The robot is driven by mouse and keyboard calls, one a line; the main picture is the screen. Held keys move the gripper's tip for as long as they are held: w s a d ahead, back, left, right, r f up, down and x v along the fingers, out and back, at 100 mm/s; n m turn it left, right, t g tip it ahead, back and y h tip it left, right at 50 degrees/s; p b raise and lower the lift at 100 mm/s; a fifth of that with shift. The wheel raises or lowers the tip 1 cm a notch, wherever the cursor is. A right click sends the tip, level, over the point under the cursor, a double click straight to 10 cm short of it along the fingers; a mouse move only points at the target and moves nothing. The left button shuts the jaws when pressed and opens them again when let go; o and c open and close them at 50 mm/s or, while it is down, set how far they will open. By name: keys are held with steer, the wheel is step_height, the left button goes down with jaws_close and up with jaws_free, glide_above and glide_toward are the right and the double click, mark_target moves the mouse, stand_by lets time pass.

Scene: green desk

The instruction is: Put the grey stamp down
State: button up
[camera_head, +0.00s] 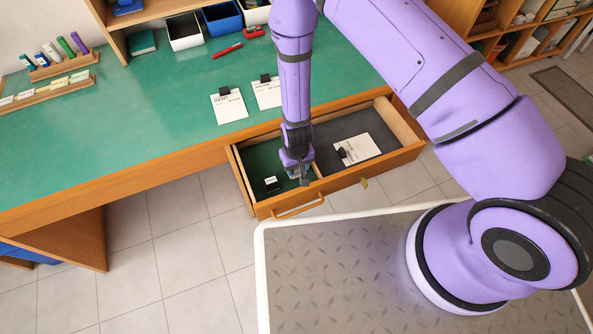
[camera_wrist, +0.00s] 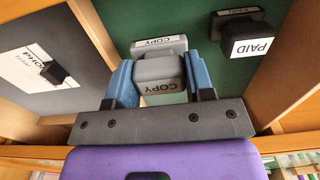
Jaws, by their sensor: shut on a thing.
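The grey stamp (camera_wrist: 158,70), with COPY labels on its handle and base, is between the two blue fingers of my gripper (camera_wrist: 157,82). The fingers are shut on its handle. In the head view my gripper (camera_head: 298,172) points down into the green-floored left compartment of the open drawer (camera_head: 285,210), close to the divider. The stamp is mostly hidden there. I cannot tell whether its base touches the floor. A black stamp labelled PAID (camera_wrist: 248,38) stands in the same compartment, apart from the grey one; it also shows in the head view (camera_head: 271,184).
The right compartment holds a clipped white paper (camera_head: 358,149). Two clipped papers, one at the left (camera_head: 229,106), lie on the green desk (camera_head: 140,130).

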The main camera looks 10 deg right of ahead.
mark_target(297, 172)
steer(key=shift+f, duration=1.65)
steer(key=shift+f, duration=0.1)
steer(key=o, duration=0.9)
steer(key=shift+o, duration=0.2)
step_height(297, 172, up, 12)
steer(key=shift+r, duration=0.15)
